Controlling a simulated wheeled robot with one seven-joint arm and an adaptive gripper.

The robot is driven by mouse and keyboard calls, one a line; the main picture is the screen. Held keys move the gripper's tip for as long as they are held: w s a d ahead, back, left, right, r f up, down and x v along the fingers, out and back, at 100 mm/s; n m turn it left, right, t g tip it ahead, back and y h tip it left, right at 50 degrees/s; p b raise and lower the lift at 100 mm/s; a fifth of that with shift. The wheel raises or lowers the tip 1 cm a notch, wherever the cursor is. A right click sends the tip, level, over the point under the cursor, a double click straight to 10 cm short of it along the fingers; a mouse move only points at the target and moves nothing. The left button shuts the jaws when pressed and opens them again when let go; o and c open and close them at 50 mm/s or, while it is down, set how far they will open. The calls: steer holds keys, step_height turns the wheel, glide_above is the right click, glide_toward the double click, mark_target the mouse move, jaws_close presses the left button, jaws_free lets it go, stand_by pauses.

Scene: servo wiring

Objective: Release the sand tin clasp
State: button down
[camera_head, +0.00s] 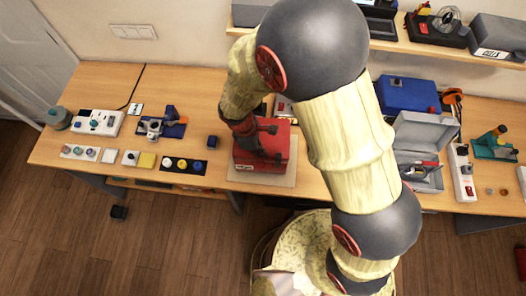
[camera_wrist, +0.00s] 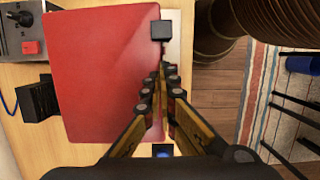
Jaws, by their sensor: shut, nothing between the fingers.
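A red box (camera_head: 281,135) lies on a pale board (camera_head: 285,177) at the middle of the bench, below my arm. Its flat red top (camera_wrist: 100,65) fills much of the wrist view. A small black block (camera_wrist: 161,30), perhaps a clasp, sits at the box's edge, just beyond my fingertips. My gripper (camera_wrist: 168,72) is shut and empty, with its fingers along that edge. I cannot tell whether it touches the box or block. No sand-coloured tin can be clearly picked out; my arm hides part of the bench.
An open grey case (camera_head: 422,130) and a blue case (camera_head: 408,94) stand to the right. A power strip (camera_head: 461,172) lies beyond them. A small dark block (camera_head: 212,142) and a dark button panel (camera_head: 183,165) are to the left. The bench's front edge is close to the box.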

steer(key=a+r, duration=0.2)
steer(key=a, duration=0.1)
steer(key=shift+w+a+r, duration=0.1)
steer(key=shift+r, duration=0.1)
steer(key=r, duration=0.3)
steer(key=shift+d+r, duration=0.35)
steer(key=shift+r, duration=0.05)
steer(key=v, duration=0.3)
steer(key=shift+a+r+b, duration=0.25)
steer(key=shift+a+b, duration=0.1)
steer(key=shift+a, duration=0.1)
steer(key=shift+d, duration=0.1)
steer(key=shift+m, duration=0.3)
